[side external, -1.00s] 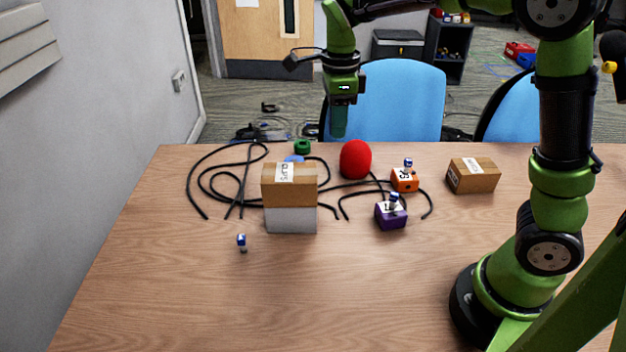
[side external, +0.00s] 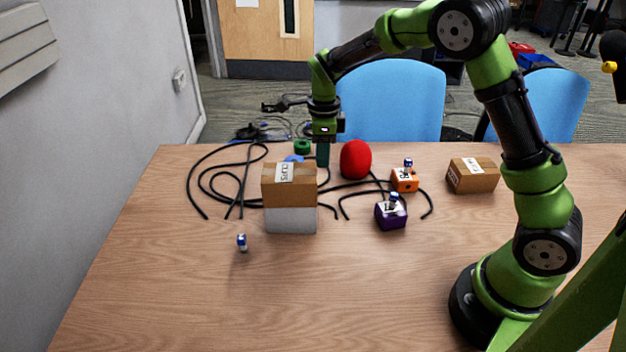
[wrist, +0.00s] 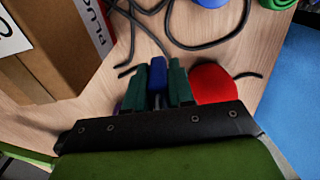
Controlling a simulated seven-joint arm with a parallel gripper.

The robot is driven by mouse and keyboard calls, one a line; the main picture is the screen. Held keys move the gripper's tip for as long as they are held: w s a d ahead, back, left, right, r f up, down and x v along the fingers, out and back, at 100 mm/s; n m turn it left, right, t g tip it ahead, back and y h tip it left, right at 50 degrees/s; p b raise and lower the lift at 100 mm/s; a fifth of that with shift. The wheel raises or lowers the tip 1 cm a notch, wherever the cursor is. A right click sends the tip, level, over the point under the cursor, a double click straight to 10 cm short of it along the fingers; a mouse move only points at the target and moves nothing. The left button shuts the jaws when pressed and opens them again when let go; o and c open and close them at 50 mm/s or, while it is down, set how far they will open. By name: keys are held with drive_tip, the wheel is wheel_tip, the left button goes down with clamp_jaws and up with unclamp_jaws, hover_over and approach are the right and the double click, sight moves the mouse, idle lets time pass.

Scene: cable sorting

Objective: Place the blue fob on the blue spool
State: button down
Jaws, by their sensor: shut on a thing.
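My gripper (side external: 323,158) points down behind the cardboard boxes, just right of the blue spool (side external: 293,158). The boxes partly hide the spool. In the wrist view my gripper (wrist: 158,82) is shut on the blue fob (wrist: 157,72), which shows between the two teal fingers. The fob cannot be made out in the side view. The blue spool is also at the top edge of the wrist view (wrist: 211,2), partly cut off and apart from the fob.
A cardboard box (side external: 275,188) sits on a white box (side external: 291,220). A red rounded object (side external: 355,160) stands right of my gripper. A green spool (side external: 302,146) is behind the blue one. Black cables (side external: 203,182) lie around. The front of the table is mostly clear.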

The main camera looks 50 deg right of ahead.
drive_tip(key=w, duration=0.7)
drive_tip(key=w+f, duration=0.1)
drive_tip(key=w, duration=0.2)
drive_tip(key=shift+w+d, duration=0.2)
drive_tip(key=shift+d, duration=0.05)
drive_tip(key=shift+f, duration=1.7)
drive_tip(key=shift+f, duration=0.1)
drive_tip(key=c, duration=1)
unclamp_jaws()
